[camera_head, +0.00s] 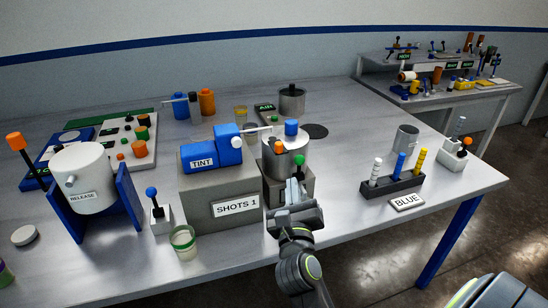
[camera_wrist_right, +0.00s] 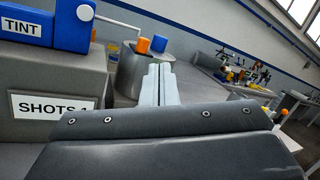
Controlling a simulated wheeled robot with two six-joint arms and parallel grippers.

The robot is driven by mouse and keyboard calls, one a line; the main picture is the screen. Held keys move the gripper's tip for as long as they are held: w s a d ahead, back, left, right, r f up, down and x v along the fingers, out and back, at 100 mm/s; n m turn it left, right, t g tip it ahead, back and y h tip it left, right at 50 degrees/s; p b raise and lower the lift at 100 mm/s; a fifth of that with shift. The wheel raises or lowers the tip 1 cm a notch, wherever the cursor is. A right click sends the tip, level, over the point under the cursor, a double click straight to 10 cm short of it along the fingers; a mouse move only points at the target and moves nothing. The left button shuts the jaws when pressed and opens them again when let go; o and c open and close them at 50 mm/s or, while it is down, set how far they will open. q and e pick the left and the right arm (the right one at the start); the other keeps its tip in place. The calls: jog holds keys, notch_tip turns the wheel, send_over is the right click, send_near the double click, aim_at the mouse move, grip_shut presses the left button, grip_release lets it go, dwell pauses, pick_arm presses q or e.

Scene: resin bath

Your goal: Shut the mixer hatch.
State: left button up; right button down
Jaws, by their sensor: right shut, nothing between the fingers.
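No part is labelled mixer, and I cannot tell for sure which part is the hatch. A metal cylinder (camera_head: 285,163) stands on a grey block beside the SHOTS 1 box (camera_head: 222,208), with a blue knob (camera_head: 291,128), an orange knob (camera_head: 278,147) and a green knob (camera_head: 299,160) at it. My right gripper (camera_head: 296,183) is shut and empty in front of this cylinder and hides part of it and the block. In the right wrist view its closed fingers (camera_wrist_right: 158,85) point toward the cylinder (camera_wrist_right: 131,68); contact cannot be told. My left gripper is out of view.
The blue TINT unit (camera_head: 212,154) sits on the SHOTS 1 box, left of my gripper. A white RELEASE drum (camera_head: 83,178) in a blue stand is further left. A rack (camera_head: 392,186) with coloured sticks is right. The table between gripper and rack is clear.

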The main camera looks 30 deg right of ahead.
jog(key=m+g+y, duration=0.1)
jog(key=m, duration=0.2)
jog(key=m+y+p, duration=0.1)
jog(key=p, duration=0.2)
send_near(279, 148)
jog(key=shift+g, duration=0.3)
jog(key=x, duration=0.5)
jog(key=shift+w+r, duration=0.2)
jog(key=shift+w+d+f, duration=0.1)
jog(key=shift+w+d, duration=0.25)
jog(key=shift+w, duration=0.3)
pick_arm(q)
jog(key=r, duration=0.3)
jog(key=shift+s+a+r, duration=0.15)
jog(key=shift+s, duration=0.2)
